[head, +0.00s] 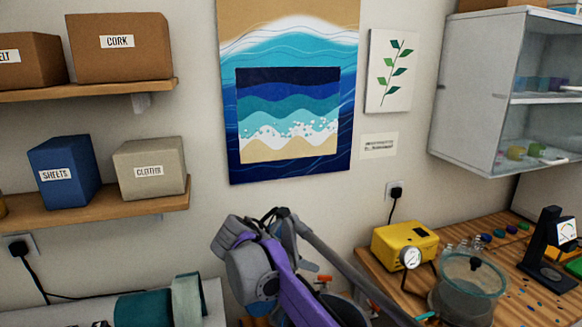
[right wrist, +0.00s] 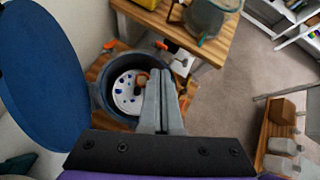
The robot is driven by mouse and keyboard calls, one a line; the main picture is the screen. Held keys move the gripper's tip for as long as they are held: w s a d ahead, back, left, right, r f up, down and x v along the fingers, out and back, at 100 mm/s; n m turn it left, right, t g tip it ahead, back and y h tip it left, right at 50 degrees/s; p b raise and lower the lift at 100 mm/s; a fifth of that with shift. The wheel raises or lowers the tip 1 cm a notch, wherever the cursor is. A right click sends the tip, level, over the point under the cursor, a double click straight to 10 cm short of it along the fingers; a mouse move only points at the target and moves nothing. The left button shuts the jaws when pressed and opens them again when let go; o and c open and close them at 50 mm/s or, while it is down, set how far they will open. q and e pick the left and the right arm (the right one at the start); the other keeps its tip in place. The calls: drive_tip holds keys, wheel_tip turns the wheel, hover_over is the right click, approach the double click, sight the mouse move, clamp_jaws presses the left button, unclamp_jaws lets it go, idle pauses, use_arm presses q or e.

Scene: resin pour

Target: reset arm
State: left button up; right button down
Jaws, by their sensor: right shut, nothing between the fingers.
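My right gripper (right wrist: 160,78) shows in the right wrist view with its two grey fingers together and nothing between them. It is above, and partly in front of, an open round grey pot (right wrist: 98,92). A white disc with blue marks (right wrist: 124,98) lies inside the pot. In the head view my purple and grey right arm reaches in at the bottom middle; its fingertips are hard to make out there. My left gripper is not in view.
A large blue disc (right wrist: 42,75) stands left of the pot. A wooden bench (head: 500,250) at right holds a yellow pump (head: 405,246), a clear chamber (head: 468,285) and a black gauge stand (head: 545,245). Shelves (head: 100,205) and a wall cabinet (head: 475,90) line the wall.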

drive_tip(key=s+d+f+m+g+y, duration=0.1)
drive_tip(key=s+d+f+m+y, duration=0.1)
drive_tip(key=s+d+f+m, duration=0.35)
drive_tip(key=s+d+f+m+y, duration=0.3)
drive_tip(key=s+d+m, duration=0.4)
drive_tip(key=s+m, duration=0.15)
drive_tip(key=s+d+f+m+t+y, duration=0.1)
drive_tip(key=s+f+m+y, duration=0.2)
drive_tip(key=s+f+m, duration=0.8)
drive_tip(key=s+m, duration=0.2)
drive_tip(key=s, duration=0.1)
drive_tip(key=shift+d, duration=0.3)
